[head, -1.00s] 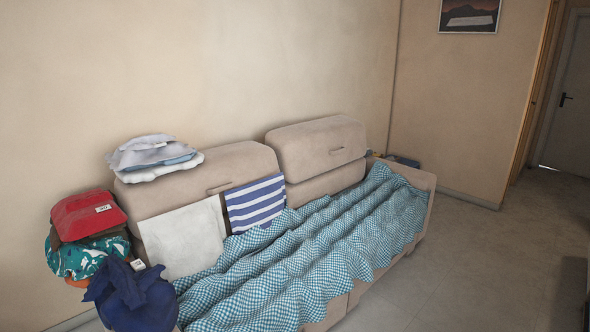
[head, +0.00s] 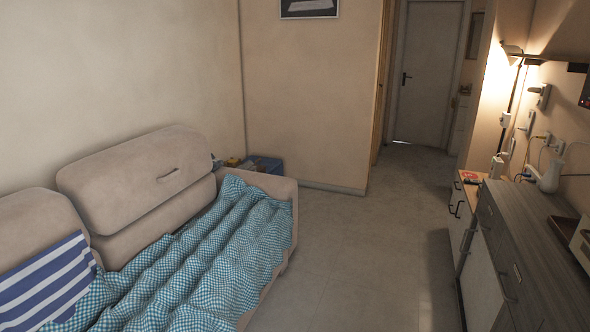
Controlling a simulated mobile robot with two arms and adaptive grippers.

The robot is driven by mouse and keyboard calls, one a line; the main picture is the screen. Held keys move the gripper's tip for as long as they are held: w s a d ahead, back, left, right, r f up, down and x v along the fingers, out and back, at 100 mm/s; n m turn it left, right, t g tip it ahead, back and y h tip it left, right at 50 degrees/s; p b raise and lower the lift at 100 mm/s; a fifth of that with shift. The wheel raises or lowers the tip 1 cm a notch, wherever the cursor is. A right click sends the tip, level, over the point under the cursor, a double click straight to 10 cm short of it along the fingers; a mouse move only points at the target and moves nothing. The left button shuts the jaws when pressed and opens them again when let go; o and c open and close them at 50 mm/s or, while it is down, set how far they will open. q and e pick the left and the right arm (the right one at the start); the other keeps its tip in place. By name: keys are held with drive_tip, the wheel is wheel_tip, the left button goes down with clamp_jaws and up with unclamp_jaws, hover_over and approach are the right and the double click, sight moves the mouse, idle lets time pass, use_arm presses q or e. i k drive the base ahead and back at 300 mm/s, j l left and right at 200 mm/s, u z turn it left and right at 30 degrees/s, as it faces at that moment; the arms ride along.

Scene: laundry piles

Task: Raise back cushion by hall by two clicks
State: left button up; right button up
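The back cushion by the hall (head: 140,185) is the beige one at the right end of the sofa, with a slot-like pull on its face. It stands higher than the other back cushion (head: 38,225) to its left, which is cut off by the frame edge. A teal checked blanket (head: 190,270) covers the seat below both cushions. A blue-and-white striped cloth (head: 45,280) lies against the left cushion. Neither of my grippers shows in the head view.
A blue box (head: 265,165) stands behind the sofa's right arm (head: 282,190). Open floor (head: 355,250) lies between the sofa and a grey cabinet (head: 540,250) on the right. A closed hall door (head: 428,75) stands at the back.

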sight(109, 189)
drive_tip(key=i+l+u, duration=0.2)
drive_tip(key=i, duration=0.25)
drive_tip(key=i+u, duration=0.2)
drive_tip(key=i, duration=0.2)
drive_tip(key=i+l+u, duration=0.15)
drive_tip(key=i, duration=0.3)
drive_tip(key=i+l+u, duration=0.2)
drive_tip(key=i+l, duration=0.15)
